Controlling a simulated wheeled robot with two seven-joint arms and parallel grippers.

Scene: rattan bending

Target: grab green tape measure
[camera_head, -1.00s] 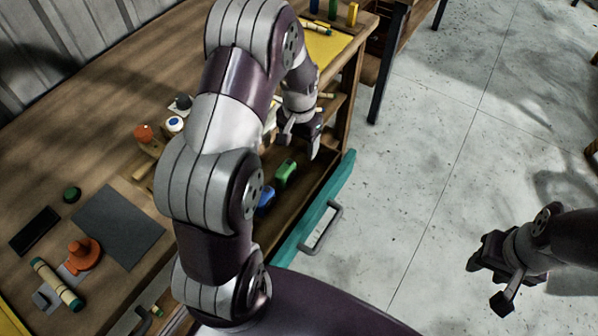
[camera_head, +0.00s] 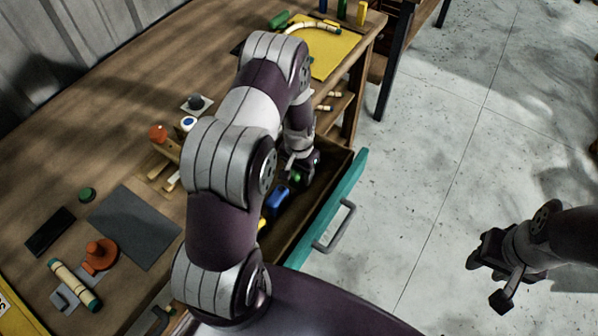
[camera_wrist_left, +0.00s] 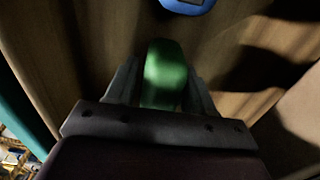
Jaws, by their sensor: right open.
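The green tape measure (camera_wrist_left: 165,75) sits between the two fingers of my left gripper (camera_wrist_left: 163,88) in the left wrist view. The fingers lie close against both its sides. In the head view my left gripper (camera_head: 299,172) is down in the open drawer (camera_head: 325,207), and only a small green patch of the tape measure (camera_head: 296,177) shows beside it. Whether it is clear of the drawer floor cannot be told. My right gripper (camera_head: 488,284) is open and empty, over the floor at the right.
A blue tape measure (camera_head: 277,198) lies in the drawer close to my left gripper, and part of it shows at the top of the wrist view (camera_wrist_left: 188,4). The teal drawer front (camera_head: 350,185) bounds the drawer on the right. The workbench (camera_head: 150,85) holds several small items.

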